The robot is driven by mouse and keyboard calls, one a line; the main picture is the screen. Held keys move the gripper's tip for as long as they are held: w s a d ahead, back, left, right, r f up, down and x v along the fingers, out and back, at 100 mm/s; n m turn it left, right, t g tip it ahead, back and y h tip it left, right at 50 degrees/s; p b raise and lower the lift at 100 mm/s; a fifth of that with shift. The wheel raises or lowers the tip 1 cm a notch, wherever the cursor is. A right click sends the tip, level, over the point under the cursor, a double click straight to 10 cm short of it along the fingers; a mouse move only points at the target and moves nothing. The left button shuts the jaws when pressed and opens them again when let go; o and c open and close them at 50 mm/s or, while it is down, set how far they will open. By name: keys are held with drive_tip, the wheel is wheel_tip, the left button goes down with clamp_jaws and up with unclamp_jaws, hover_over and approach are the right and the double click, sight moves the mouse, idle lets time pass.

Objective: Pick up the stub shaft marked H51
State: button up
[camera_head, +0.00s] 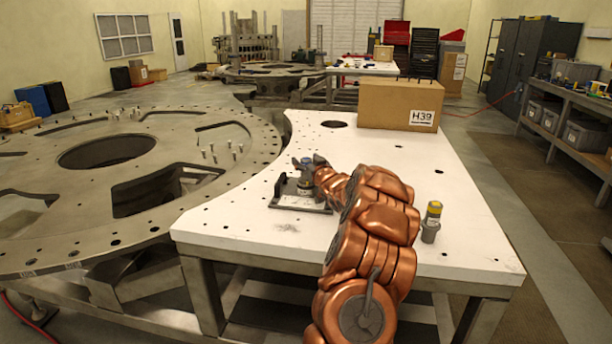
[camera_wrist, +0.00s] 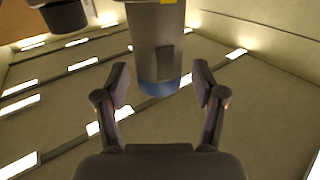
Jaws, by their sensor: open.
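A grey stub shaft with a blue end (camera_head: 307,161) stands upright in a dark fixture (camera_head: 287,201) on the white table. The shaft also fills the upper middle of the wrist view (camera_wrist: 155,45), with a bit of yellow at the top edge. My gripper (camera_head: 311,167) is open at this shaft. In the wrist view the gripper's fingertips (camera_wrist: 160,84) are spread on either side of the blue end, with gaps. A second shaft with a yellow top (camera_head: 433,210) stands on the table to the right of my arm. I can read no H51 mark on either shaft.
A cardboard box (camera_head: 400,104) labelled H39 stands at the table's back. The white table (camera_head: 470,235) is clear around the yellow-topped shaft. A large round metal plate (camera_head: 75,210) with several upright pins lies left. A dark cylinder (camera_wrist: 65,15) shows at the wrist view's upper left.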

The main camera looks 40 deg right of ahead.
drive_tip(key=shift+w+d, duration=0.15)
drive_tip(key=shift+w, duration=0.05)
drive_tip(key=shift+c, duration=0.4)
clamp_jaws()
idle(0.3)
